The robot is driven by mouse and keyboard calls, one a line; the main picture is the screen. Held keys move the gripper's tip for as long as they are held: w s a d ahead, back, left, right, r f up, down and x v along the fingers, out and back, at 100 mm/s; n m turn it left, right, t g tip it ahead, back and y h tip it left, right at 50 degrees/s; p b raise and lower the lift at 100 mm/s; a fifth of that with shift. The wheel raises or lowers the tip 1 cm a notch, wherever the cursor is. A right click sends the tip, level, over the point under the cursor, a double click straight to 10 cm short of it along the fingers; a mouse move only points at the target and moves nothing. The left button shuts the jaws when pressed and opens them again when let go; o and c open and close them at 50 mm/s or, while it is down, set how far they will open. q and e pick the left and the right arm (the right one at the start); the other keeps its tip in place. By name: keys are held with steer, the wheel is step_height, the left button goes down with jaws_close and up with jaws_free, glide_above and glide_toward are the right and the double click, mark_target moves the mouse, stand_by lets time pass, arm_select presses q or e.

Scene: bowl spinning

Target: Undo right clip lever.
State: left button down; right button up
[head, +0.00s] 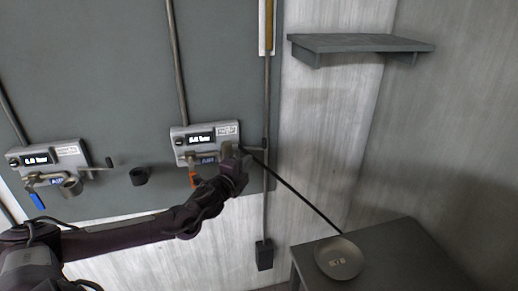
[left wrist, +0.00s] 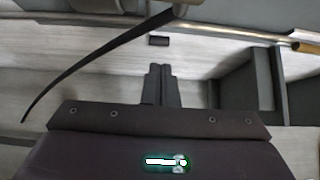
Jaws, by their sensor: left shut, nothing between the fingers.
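The right grey unit (head: 204,131) has a lit display and is fixed to the dark wall panel, with an orange handle (head: 193,177) below it. A thin lever (head: 256,149) sticks out at its right side; I take this for the right clip lever. My left gripper (head: 236,158) is in front of the unit's lower right part and hides some of it. In the left wrist view its two fingers (left wrist: 160,82) are together with nothing between them. Whether it touches the lever is unclear. My right gripper is out of view.
A similar left unit (head: 48,157) has a blue handle (head: 37,200). A black hose (head: 303,195) runs toward a dark table (head: 396,255) with a round metal bowl (head: 339,258). A shelf (head: 360,43) is at upper right. A vertical pipe (head: 266,100) runs beside the panel edge.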

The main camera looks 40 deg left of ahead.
mark_target(260, 148)
arm_select(q)
steer(key=w, duration=0.2)
steer(key=w+p, duration=0.1)
steer(key=w, duration=0.2)
steer(key=w+a+p, duration=0.1)
steer(key=w, duration=0.1)
steer(key=shift+w+r, duration=0.1)
steer(key=shift+w, duration=0.2)
steer(key=shift+w+a, duration=0.15)
steer(key=shift+w, duration=0.4)
steer(key=shift+w+f+y+b, duration=0.25)
steer(key=shift+w+y+b, duration=0.05)
steer(key=shift+b, duration=0.1)
steer(key=shift+w+a+n+y+b, duration=0.15)
steer(key=shift+w+n+y+b, duration=0.1)
steer(key=shift+n+y+b, duration=0.2)
steer(key=shift+a+r, duration=0.15)
steer(key=shift+r, duration=0.4)
